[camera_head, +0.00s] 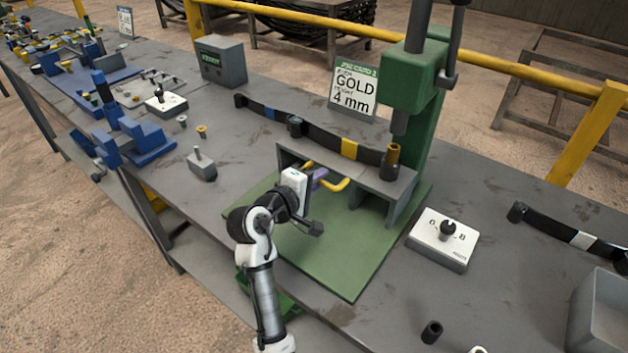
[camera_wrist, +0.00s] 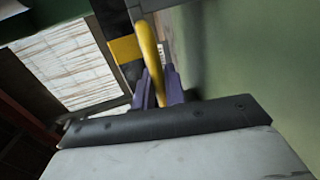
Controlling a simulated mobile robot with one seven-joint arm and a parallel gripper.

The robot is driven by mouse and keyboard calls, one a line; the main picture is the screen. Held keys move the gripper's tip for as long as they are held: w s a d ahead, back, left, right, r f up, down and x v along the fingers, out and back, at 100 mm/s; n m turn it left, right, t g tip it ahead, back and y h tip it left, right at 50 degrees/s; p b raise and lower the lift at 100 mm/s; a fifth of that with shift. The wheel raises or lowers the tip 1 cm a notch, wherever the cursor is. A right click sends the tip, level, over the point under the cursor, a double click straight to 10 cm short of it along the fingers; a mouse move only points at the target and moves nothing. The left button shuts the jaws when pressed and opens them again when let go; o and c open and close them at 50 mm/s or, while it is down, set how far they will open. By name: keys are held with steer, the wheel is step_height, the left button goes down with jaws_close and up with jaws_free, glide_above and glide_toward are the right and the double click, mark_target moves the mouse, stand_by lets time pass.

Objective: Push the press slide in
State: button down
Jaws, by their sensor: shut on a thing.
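The press slide's yellow handle (camera_head: 340,184) sticks out from under the grey bridge (camera_head: 372,181) on the green press base (camera_head: 338,268). The slide's body is hidden by the bridge and my arm. My gripper (camera_head: 318,180) has purple fingers and is at the handle's left part. In the wrist view, the handle (camera_wrist: 151,55) runs between the two fingers of my gripper (camera_wrist: 160,90), which is shut on it. The green press column (camera_head: 412,100) stands behind, its dark ram (camera_head: 400,121) above a gold bush (camera_head: 392,157) at the bridge's right end.
A sign (camera_head: 354,92) reads GOLD, 4 mm. A white dial box (camera_head: 441,240) stands right of the base, a small grey block (camera_head: 201,167) left. The base's front is clear.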

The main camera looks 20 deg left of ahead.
steer(key=shift+w+r, duration=0.15)
steer(key=c, duration=1.5)
jaws_free()
steer(key=shift+w+d, duration=0.1)
steer(key=shift+w, duration=0.05)
steer(key=b+v, duration=0.3)
steer(key=v, duration=1.1)
